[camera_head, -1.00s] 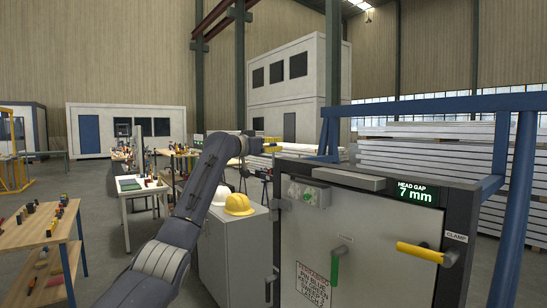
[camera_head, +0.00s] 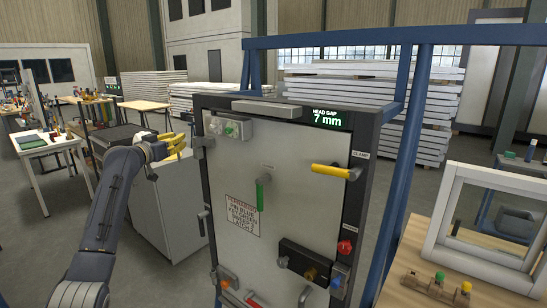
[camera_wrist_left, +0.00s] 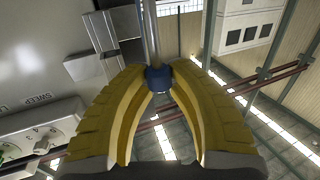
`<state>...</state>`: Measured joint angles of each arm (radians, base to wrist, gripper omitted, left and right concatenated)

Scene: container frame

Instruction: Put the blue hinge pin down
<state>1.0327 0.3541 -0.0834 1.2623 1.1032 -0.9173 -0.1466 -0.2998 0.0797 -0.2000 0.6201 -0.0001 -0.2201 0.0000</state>
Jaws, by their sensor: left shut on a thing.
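My left gripper (camera_head: 180,143) has yellow fingers and is at the upper left edge of the grey cabinet (camera_head: 235,170). In the left wrist view its fingers are closed around the blue hinge pin, whose blue collar (camera_wrist_left: 158,78) shows between the fingertips. A grey shaft extends from the collar toward the top of that view. In the head view the pin is too small or hidden to make out. The cabinet door carries a warning label (camera_head: 242,215), a green handle (camera_head: 262,193) and a yellow clamp lever (camera_head: 330,171). My right gripper is not in view.
A wooden table at the right holds a white window frame (camera_head: 490,225) and a small block with coloured knobs (camera_head: 436,288). A blue frame (camera_head: 405,165) stands around the cabinet. A low grey cabinet (camera_head: 165,210) is below my left gripper. Worktables stand at the left.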

